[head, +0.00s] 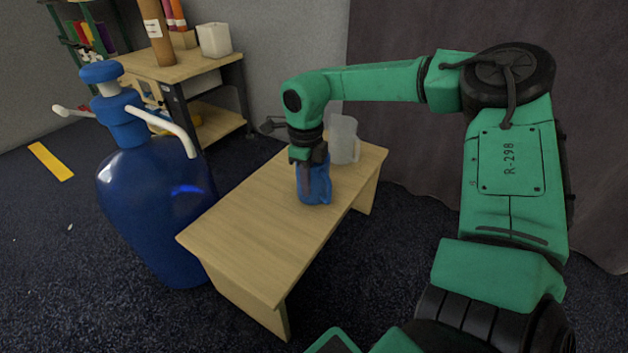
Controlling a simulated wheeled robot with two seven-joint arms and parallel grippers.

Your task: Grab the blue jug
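The blue jug (316,190) stands upright on the wooden table, right of the table's middle. My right gripper (308,172) reaches down from above over the jug's upper part. A dark finger overlaps the jug's near side, and the gripper hides the jug's top. I cannot tell whether the fingers are closed on the jug or only around it. My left gripper is out of view.
A clear, greyish jug (343,140) stands just behind the blue one. The table's (240,225) left half is bare. A large blue vessel with white handles (155,200) stands left of the table. A wooden shelf unit (185,68) is behind.

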